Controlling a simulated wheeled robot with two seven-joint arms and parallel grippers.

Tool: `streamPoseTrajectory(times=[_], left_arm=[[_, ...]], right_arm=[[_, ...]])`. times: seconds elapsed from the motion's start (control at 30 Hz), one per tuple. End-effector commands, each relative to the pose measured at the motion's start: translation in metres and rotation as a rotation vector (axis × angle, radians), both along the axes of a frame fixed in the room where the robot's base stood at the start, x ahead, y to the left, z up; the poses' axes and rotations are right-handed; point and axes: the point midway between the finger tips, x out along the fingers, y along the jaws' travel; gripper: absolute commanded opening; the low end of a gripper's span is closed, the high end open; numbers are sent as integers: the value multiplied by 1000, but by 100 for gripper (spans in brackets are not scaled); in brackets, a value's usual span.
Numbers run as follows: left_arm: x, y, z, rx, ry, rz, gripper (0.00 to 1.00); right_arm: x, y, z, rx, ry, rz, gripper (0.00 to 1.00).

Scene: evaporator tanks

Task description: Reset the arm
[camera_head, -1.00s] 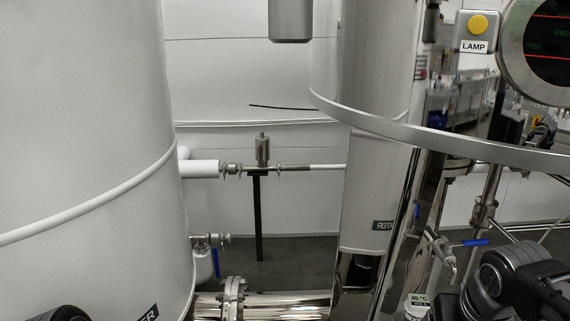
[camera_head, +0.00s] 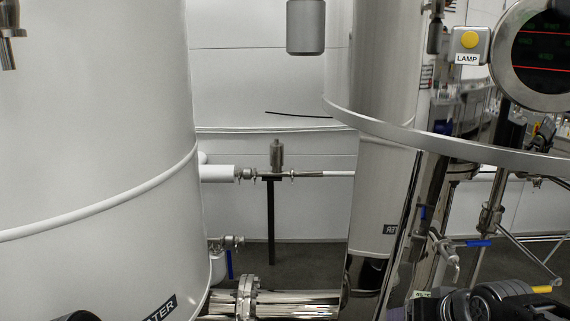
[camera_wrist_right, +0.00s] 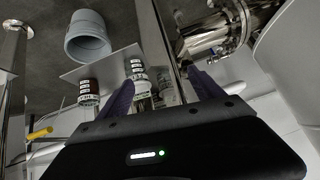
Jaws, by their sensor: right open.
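My right gripper (camera_wrist_right: 160,82) shows in the right wrist view, its two purple fingers spread apart with nothing seen held between them. Beyond the fingers are small labelled bottles (camera_wrist_right: 138,72) on a grey plate and a metal pipe with a clamp (camera_wrist_right: 222,35). In the head view, part of my right arm (camera_head: 490,305) shows at the bottom right; its gripper is not visible there. A small dark piece of my left arm (camera_head: 78,316) shows at the bottom left edge. My left gripper is out of view.
A large white tank (camera_head: 100,130) fills the left, and a shiny steel column (camera_head: 385,190) stands right of centre with a curved rail (camera_head: 450,148). A lamp box (camera_head: 469,45) and round display (camera_head: 545,50) are at the upper right. A grey cup (camera_wrist_right: 88,38) shows in the wrist view.

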Motion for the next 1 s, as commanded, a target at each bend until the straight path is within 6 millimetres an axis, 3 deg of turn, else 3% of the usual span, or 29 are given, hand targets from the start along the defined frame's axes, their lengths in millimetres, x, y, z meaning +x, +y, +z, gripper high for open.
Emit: streamPoseTrajectory(times=[0.2,0.37,0.47,0.53,0.6,0.7,0.83,0.9,1.0], left_arm=[[0,0,16,0,0,1,64],[0,0,33,-1,0,1,64],[0,0,46,-1,1,2,64],[0,-1,55,-1,1,2,64],[0,-1,63,-1,1,2,64],[0,-1,72,-1,1,2,64],[0,-1,80,-1,1,1,64],[0,-1,83,-1,1,1,64],[0,-1,86,-1,1,1,64]], right_arm=[[30,46,-63,93,-2,58,77],[25,89,-142,172,63,73,77],[-2,116,-200,214,146,66,77],[-31,133,-239,235,223,58,77],[-69,149,-272,251,312,53,77],[-124,168,-307,270,448,56,77],[-179,184,-329,284,582,78,77],[-196,190,-335,289,623,86,77],[-206,193,-337,292,648,91,77]])
